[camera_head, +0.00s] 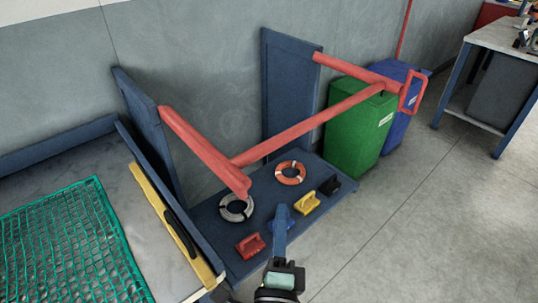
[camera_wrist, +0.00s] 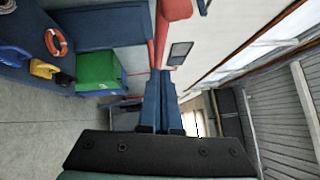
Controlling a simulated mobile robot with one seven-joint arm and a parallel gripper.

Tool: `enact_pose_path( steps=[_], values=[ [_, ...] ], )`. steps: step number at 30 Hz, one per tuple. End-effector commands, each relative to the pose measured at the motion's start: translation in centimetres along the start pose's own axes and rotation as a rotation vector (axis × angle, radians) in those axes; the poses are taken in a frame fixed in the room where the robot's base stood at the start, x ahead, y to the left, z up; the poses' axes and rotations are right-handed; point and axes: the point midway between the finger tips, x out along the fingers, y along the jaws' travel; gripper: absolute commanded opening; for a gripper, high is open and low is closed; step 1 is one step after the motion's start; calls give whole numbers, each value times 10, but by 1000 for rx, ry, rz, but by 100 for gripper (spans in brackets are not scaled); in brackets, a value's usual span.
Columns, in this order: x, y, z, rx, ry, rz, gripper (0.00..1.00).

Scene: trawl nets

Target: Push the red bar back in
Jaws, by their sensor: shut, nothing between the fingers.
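The red bar (camera_head: 310,123) stands out from the wall as a long rail between two red arms. Its arms join the blue side panels, and a red loop handle (camera_head: 414,92) is at its right end. My gripper (camera_head: 282,212) is shut and empty, in front of the bar's left half and over the blue shelf. In the wrist view my gripper's blue fingers (camera_wrist: 161,80) lie together, and a red part of the bar (camera_wrist: 173,10) shows beyond them at the top. I cannot tell the exact gap between fingertips and bar.
A blue shelf (camera_head: 322,207) holds a grey ring, an orange ring (camera_head: 290,173) and several coloured blocks. Green (camera_head: 352,130) and blue bins stand beneath the bar's right end. A green net (camera_head: 70,245) lies on the left table. The floor at right is clear.

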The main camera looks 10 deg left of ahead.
Motion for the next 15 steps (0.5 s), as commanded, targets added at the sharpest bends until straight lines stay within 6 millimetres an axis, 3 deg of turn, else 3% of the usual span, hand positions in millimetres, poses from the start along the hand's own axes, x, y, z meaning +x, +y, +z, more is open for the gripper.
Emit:
enact_pose_path(
  steps=[15],
  values=[
    [93,-6,3,-3,-3,-1,0]
  ],
)
